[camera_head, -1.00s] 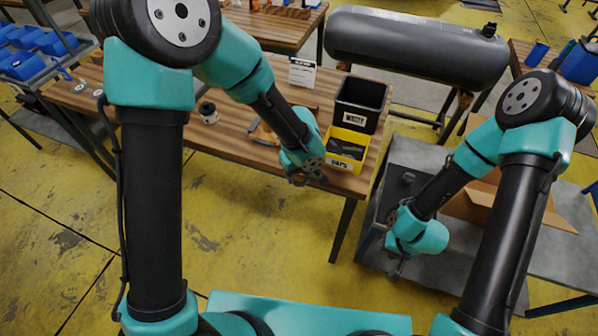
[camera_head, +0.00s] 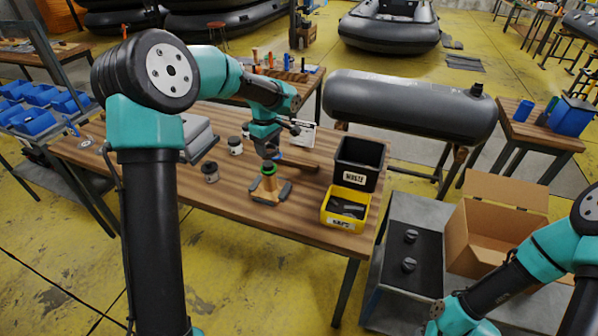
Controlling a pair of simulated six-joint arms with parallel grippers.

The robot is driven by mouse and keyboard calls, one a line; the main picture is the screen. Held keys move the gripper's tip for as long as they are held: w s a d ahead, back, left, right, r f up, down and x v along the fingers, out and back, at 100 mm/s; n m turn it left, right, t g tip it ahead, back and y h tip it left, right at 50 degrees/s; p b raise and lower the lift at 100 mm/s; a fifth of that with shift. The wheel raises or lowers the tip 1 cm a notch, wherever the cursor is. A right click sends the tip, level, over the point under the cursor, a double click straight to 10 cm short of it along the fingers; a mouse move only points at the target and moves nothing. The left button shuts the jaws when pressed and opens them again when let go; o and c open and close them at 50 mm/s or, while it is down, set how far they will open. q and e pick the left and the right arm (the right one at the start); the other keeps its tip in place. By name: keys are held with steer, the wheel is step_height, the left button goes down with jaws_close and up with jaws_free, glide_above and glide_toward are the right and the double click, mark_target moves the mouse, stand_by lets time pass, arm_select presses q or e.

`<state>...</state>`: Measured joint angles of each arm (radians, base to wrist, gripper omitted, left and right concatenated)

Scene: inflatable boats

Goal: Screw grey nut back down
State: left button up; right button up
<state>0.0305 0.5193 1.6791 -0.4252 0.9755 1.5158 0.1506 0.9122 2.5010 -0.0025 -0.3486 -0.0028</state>
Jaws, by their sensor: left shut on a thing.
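My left gripper (camera_head: 267,150) points down over the wooden table, shut at the top of a small upright piece (camera_head: 269,184) with a green band, tan body and dark grey base. The base appears to rest on the table. The jaws hide what they hold; I cannot make out a separate grey nut there. Two dark round knobs, one at the back (camera_head: 411,236) and one in front (camera_head: 408,265), stand on a dark panel at the right. My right gripper (camera_head: 438,327) is at the bottom edge, partly cut off, its fingers unclear.
A black bin (camera_head: 359,155) and a yellow bin (camera_head: 344,222) stand right of the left gripper. Small jars (camera_head: 210,172) and a grey case stand to its left. An open cardboard box (camera_head: 480,240) is at the right. A large grey tube (camera_head: 405,108) lies behind the table.

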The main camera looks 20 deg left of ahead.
mark_target(268, 163)
arm_select(q)
steer(key=shift+w+a+r, duration=0.3)
steer(key=shift+a+r, duration=0.3)
steer(key=shift+a, duration=0.1)
steer(key=shift+f, duration=0.15)
steer(key=shift+f, duration=2.95)
steer(key=shift+f, duration=0.95)
stand_by(1.5)
steer(key=m, duration=0.5)
steer(key=shift+w+d, duration=0.1)
steer(key=shift+m, duration=0.3)
